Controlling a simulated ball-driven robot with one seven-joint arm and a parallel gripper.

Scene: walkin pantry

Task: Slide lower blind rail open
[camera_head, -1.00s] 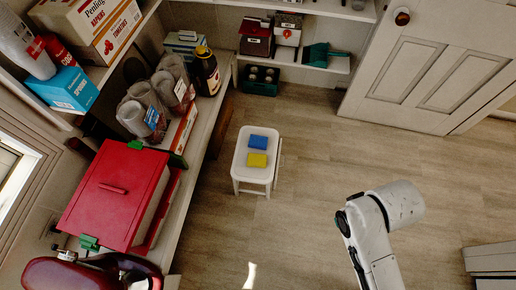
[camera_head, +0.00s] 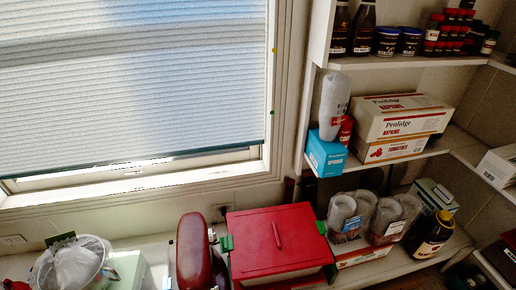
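A pale pleated blind (camera_head: 130,75) covers most of the window at the upper left. Its lower rail (camera_head: 140,162) is a thin dark strip along the blind's bottom edge, a little above the sill. A narrow band of bright glass shows below the rail. My gripper and arm are not in view now.
A counter below the window holds a red box (camera_head: 277,240), a dark red mixer (camera_head: 193,255) and a strainer bowl (camera_head: 70,265). Shelves at the right hold jars, a blue box (camera_head: 326,153) and napkin boxes (camera_head: 402,117). The wall beneath the sill is mostly bare.

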